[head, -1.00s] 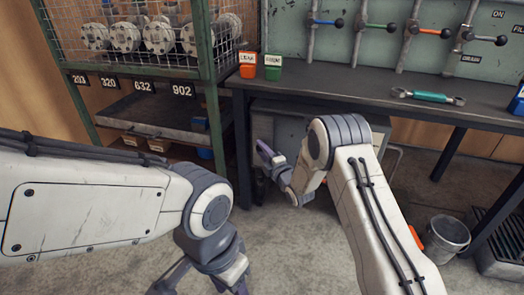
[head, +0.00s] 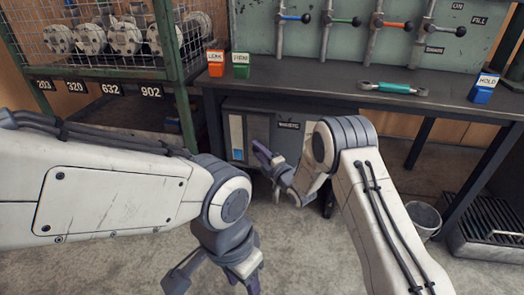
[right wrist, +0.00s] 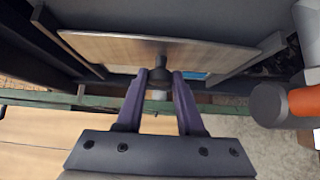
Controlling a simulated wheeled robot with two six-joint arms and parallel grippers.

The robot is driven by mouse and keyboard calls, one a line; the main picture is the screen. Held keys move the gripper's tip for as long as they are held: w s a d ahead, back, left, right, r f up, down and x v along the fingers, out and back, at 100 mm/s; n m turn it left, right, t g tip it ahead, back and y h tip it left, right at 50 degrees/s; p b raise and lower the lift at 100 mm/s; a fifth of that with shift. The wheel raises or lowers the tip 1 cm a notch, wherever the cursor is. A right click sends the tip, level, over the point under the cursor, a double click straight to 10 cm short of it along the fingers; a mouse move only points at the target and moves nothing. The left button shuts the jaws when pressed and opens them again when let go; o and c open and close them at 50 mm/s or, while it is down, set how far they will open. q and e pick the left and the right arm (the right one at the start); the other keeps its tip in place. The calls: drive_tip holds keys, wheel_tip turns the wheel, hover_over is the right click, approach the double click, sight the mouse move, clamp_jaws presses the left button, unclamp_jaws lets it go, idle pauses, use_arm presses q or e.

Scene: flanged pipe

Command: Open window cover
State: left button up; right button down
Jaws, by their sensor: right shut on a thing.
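The window cover, a flat pale panel (head: 258,128), is on the front of a grey cabinet under the bench. My right gripper (head: 262,156) is at the cabinet front. In the right wrist view, my right gripper (right wrist: 158,82) is shut on the cover's dark knob (right wrist: 160,73), with the cover plate (right wrist: 105,48) behind it. A bit of blue shows beside the right finger. My left gripper (head: 213,285) is low in the head view, its fingers spread and empty, partly cut off by the bottom edge.
The bench (head: 300,82) above holds a red box (head: 215,68), a green box (head: 241,71), a wrench (head: 393,89) and a blue box (head: 481,94). A wire-fronted rack (head: 178,60) stands left. A bucket (head: 424,218) is on the floor at right.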

drive_tip(key=c, duration=0.5)
unclamp_jaws()
drive_tip(key=shift+c, duration=0.2)
drive_tip(key=p+v, duration=0.4)
drive_tip(key=v, duration=0.5)
drive_tip(key=shift+d+p, duration=0.1)
drive_tip(key=shift+p, duration=0.3)
drive_tip(key=shift+s+d, duration=0.35)
drive_tip(key=shift+s, duration=0.25)
